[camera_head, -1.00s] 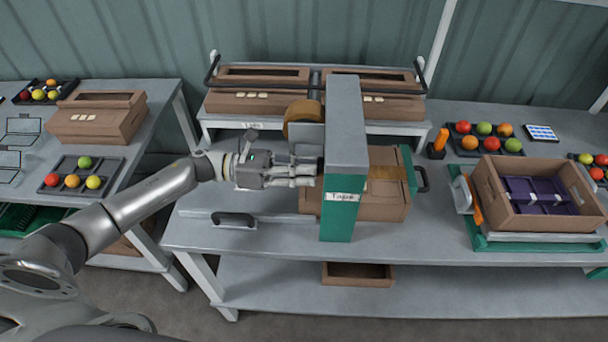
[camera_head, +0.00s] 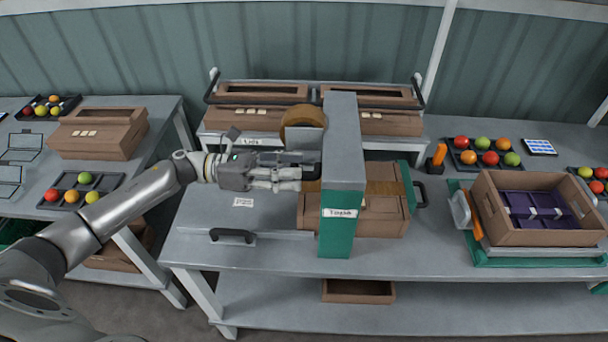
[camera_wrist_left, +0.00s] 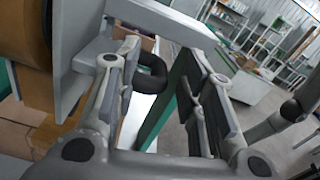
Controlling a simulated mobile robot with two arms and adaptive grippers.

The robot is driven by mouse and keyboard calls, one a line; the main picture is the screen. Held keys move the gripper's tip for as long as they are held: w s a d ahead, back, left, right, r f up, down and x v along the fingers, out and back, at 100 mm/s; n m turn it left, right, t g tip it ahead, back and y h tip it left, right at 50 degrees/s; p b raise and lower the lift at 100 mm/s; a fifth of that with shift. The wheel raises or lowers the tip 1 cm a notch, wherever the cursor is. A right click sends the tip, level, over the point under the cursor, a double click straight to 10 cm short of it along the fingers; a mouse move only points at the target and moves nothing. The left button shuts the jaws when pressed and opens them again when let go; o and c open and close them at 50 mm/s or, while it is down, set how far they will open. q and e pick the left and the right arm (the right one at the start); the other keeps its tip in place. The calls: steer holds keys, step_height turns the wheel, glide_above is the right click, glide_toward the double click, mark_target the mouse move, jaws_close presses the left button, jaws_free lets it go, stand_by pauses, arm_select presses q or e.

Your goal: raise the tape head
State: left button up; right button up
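The tape machine has a grey and green arch (camera_head: 342,150) over the table, with a brown tape roll (camera_head: 303,117) at its left. The roll also shows in the left wrist view (camera_wrist_left: 30,30), next to a grey plate of the tape head (camera_wrist_left: 72,55). A cardboard box (camera_head: 385,215) lies under the arch. My left gripper (camera_head: 298,180) is at the arch's left side, below the roll. In the left wrist view its fingers (camera_wrist_left: 160,90) are apart. A black loop handle (camera_wrist_left: 152,72) is between them, nearer the left finger; contact is unclear. My right gripper is not in view.
Open boxes stand on a rear shelf (camera_head: 400,128). The table left of the arch is mostly clear.

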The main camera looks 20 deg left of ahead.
arm_select(q)
steer(key=f+v, duration=0.1)
steer(key=v, duration=0.8)
steer(key=shift+s+a, duration=0.25)
